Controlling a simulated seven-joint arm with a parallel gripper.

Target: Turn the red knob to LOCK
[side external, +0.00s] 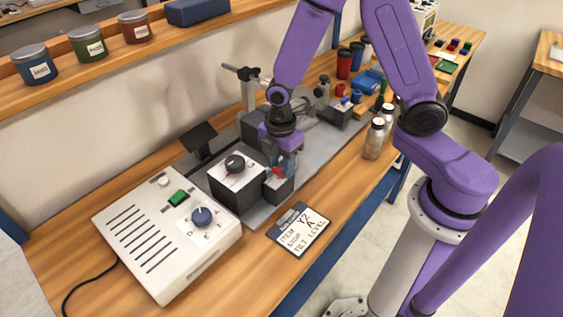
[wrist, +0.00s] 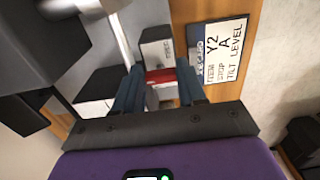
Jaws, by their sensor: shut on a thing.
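The red knob (side external: 278,172) is on a small dark block (side external: 278,190) with a light top, at the front of the grey base plate. In the wrist view the red knob (wrist: 160,76) is a red bar between my two blue-grey fingers. My gripper (side external: 282,168) points down over the block and is shut on the knob; it also shows in the wrist view (wrist: 160,88). Small lettering is on the block's light top (wrist: 158,48), too small to read. The fingers hide part of the knob, and I cannot tell which mark it points at.
Left of the block stands a larger dark box (side external: 237,188) with a black dial (side external: 235,163). A card (side external: 299,229) lies in front.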

